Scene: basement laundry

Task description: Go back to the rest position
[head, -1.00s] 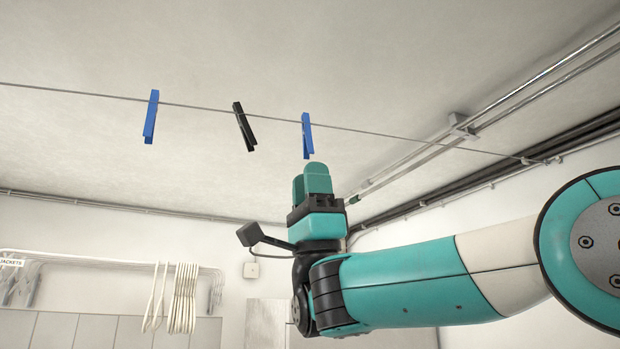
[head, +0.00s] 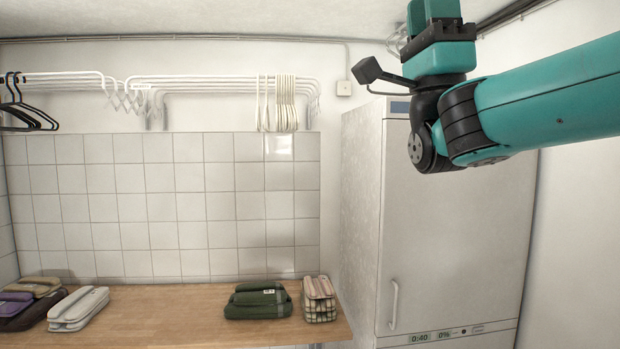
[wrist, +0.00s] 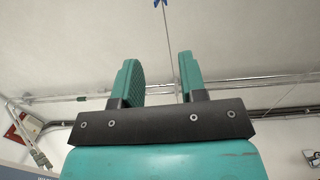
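My gripper (head: 433,12) is raised near the top edge of the head view, its fingertips pointing up and partly cut off. In the wrist view my gripper (wrist: 158,75) has its two teal fingers apart with nothing between them. A line (wrist: 171,50) runs beneath the ceiling behind the fingers. A small blue clothespin (wrist: 160,3) shows on it at the top edge, beyond the fingertips and apart from them.
A tall white cabinet-like appliance (head: 455,235) stands behind my arm. A wooden counter (head: 180,310) holds folded cloths, including a dark green stack (head: 258,300) and a checked stack (head: 319,299). A wall rack (head: 200,80) carries white hangers (head: 285,105) and black hangers (head: 25,118).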

